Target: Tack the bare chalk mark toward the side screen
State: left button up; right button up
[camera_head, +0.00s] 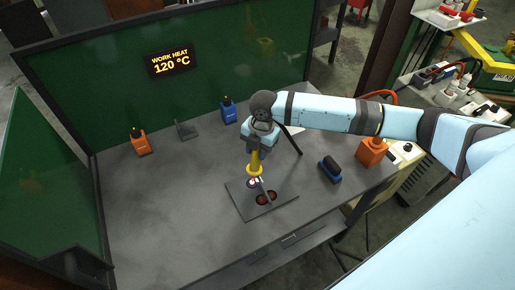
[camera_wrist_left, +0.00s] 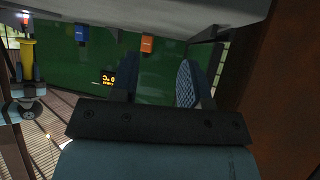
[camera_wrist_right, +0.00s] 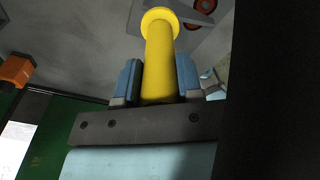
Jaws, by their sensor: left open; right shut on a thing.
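My right gripper (camera_head: 256,150) is shut on a yellow tool (camera_head: 255,163), which points down over a grey plate (camera_head: 239,206). The tool and gripper (camera_wrist_right: 160,78) also show in the right wrist view. The plate carries a thin upright piece and two dark reddish round marks (camera_head: 262,199) (camera_head: 272,197). A paler mark (camera_head: 254,183) lies right by the tool's lower end; I cannot tell whether they touch. The green side screen (camera_head: 45,180) stands at the left of the table. My left gripper (camera_wrist_left: 157,82) is open and empty in the left wrist view, outside the head view.
A green back screen (camera_head: 110,85) has a display (camera_head: 171,63) reading WORK HEAT 120 °C. Along it stand an orange container (camera_head: 140,142), a grey bracket (camera_head: 187,129) and a blue container (camera_head: 228,112). A dark blue brush-like block (camera_head: 329,169) and an orange block (camera_head: 372,152) lie right. The table's left is clear.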

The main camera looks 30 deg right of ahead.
notch_tip(320, 180, up, 6)
jog(key=p, duration=0.6)
jog(key=shift+p, duration=0.3)
jog(key=shift+r+p, duration=1.35)
jog(key=shift+r, duration=0.15)
pick_arm(q)
notch_tip(320, 180, up, 7)
jog(key=shift+s+a+r+n+y, duration=0.2)
jog(key=shift+s+a+n+y, duration=0.1)
jog(key=shift+a, duration=0.15)
jog(key=shift+w+a+r, duration=0.1)
jog(key=shift+w+r, duration=0.2)
jog(key=shift+w, duration=0.1)
